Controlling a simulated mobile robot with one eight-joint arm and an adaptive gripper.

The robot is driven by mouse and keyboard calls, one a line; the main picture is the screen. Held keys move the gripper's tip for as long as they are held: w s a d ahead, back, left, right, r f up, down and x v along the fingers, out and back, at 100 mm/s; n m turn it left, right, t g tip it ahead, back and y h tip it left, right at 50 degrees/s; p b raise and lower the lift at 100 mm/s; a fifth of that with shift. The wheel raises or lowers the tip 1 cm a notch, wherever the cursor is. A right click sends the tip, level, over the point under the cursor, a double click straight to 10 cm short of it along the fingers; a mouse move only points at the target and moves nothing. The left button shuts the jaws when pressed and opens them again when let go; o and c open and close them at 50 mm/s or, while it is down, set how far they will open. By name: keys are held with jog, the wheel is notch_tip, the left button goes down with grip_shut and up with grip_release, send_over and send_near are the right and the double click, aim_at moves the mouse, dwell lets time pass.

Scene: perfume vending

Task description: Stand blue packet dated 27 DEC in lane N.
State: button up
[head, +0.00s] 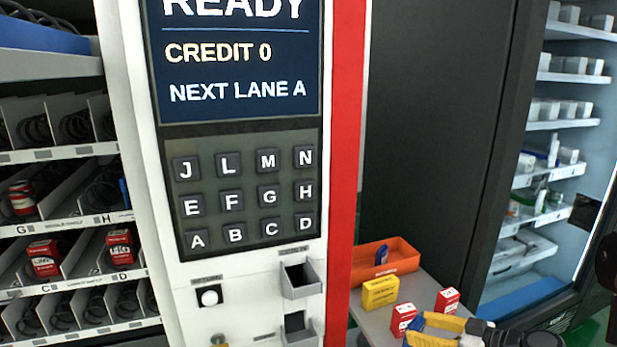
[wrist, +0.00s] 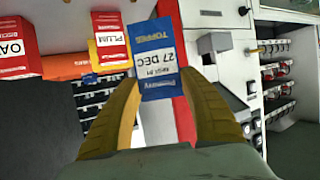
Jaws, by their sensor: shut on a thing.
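In the wrist view, the blue packet (wrist: 158,60) has a white label reading 27 DEC. My gripper (wrist: 160,88) is shut on it, with one yellow finger on each side. In the head view my gripper (head: 436,331) is at the lower right, over the small table beside the machine, and the packet is mostly hidden there. The vending machine's shelves at the left of the head view show lane labels G, H, C and D. No label for lane N is readable; a key marked N (head: 304,156) is on the keypad.
Two red packets (head: 447,300) (head: 403,318), a yellow packet (head: 380,291) and an orange bin (head: 385,262) with something blue inside stand on the grey table (head: 419,287). Red packets sit in lanes C (head: 44,258) and D (head: 119,246). A tall glass-fronted cabinet stands at the right.

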jog(key=s+a+f+n+g+y, duration=0.1)
jog(key=s+a+f+n, duration=0.15)
jog(key=a, duration=0.45)
notch_tip(320, 180, up, 11)
jog(key=w+m+t+h, duration=0.2)
jog(key=m+t+h, duration=0.2)
jog(key=m+h, duration=0.2)
jog(key=shift+w+a+m+b, duration=0.3)
jog(key=shift+m+b, duration=0.05)
jog(key=shift+m, duration=0.6)
